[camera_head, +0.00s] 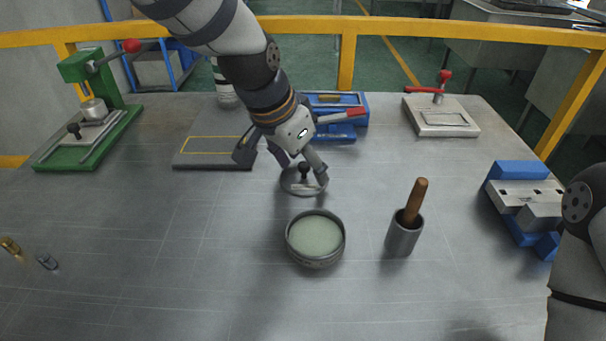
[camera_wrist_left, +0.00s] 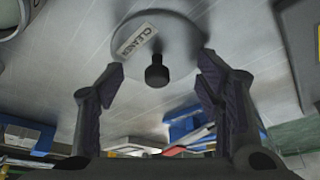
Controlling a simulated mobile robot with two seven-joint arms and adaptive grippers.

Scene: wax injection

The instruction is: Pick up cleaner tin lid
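The cleaner tin lid (camera_head: 295,187) is a round grey disc with a dark knob, lying flat on the table just behind the open tin. In the left wrist view the lid (camera_wrist_left: 180,45) shows a "CLEANER" label and its black knob (camera_wrist_left: 157,73). My left gripper (camera_head: 304,170) is open, low over the lid. In the left wrist view its fingers (camera_wrist_left: 160,75) stand on either side of the knob, with gaps. The cleaner tin (camera_head: 315,236) holds pale green content. My right gripper is out of view; only arm parts show at the right edge.
A grey cup with a wooden-handled tool (camera_head: 402,238) stands right of the tin. A grey plate (camera_head: 212,160) and blue vise-like device (camera_head: 340,131) lie behind. A green press (camera_head: 90,135) is at left, a blue-and-grey fixture (camera_head: 525,205) at right. The front table is mostly clear.

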